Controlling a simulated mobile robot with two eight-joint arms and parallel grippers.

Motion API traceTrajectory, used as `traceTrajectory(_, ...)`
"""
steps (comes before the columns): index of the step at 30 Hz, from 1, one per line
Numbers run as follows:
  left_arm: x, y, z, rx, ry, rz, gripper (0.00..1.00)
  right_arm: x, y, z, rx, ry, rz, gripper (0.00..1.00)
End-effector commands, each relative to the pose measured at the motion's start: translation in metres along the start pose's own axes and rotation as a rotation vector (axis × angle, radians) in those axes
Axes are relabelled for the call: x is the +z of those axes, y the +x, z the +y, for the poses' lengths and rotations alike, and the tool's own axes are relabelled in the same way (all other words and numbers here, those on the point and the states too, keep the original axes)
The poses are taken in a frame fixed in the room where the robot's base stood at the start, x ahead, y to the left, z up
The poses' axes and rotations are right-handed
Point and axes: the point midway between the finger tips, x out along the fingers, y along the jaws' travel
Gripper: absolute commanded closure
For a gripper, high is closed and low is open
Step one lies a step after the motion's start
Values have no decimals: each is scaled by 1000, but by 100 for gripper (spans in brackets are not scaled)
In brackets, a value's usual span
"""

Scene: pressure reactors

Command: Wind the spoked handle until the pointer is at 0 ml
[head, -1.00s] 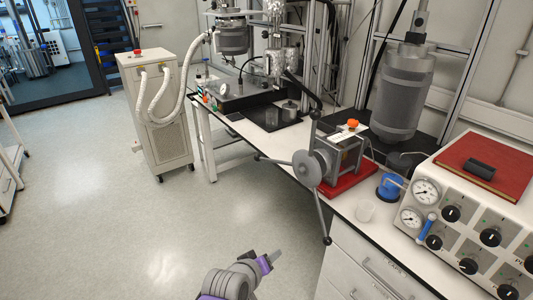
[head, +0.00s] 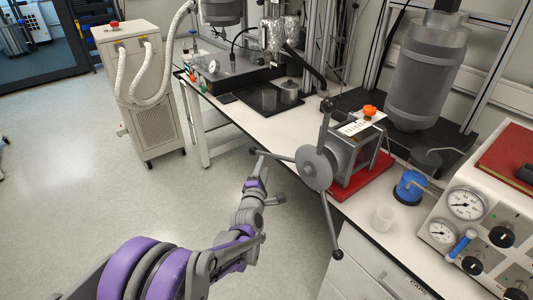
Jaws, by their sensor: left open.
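The spoked handle (head: 316,168) is a grey hub with three spokes, on the side of a grey metal pump box (head: 358,150). One spoke points left, one up and one down to the right. A white scale strip (head: 357,127) lies on top of the box; its marks and pointer are too small to read. My left gripper (head: 271,184) is open and empty. In the picture it is just below the left spoke's end and left of the hub; I cannot tell whether it touches the spoke. My right gripper is not in view.
The pump stands on a red base (head: 362,184) at the bench edge.

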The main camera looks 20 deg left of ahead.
Motion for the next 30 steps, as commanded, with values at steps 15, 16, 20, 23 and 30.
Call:
traceTrajectory(15,0,74,0,-1,2,0,50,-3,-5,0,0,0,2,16)
traceTrajectory(16,0,75,0,-1,2,0,50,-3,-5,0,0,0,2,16)
traceTrajectory(20,0,76,0,-1,2,0,50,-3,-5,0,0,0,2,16)
traceTrajectory(23,0,76,0,-2,2,0,50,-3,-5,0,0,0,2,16)
traceTrajectory(30,0,76,0,-2,2,0,86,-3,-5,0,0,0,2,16)
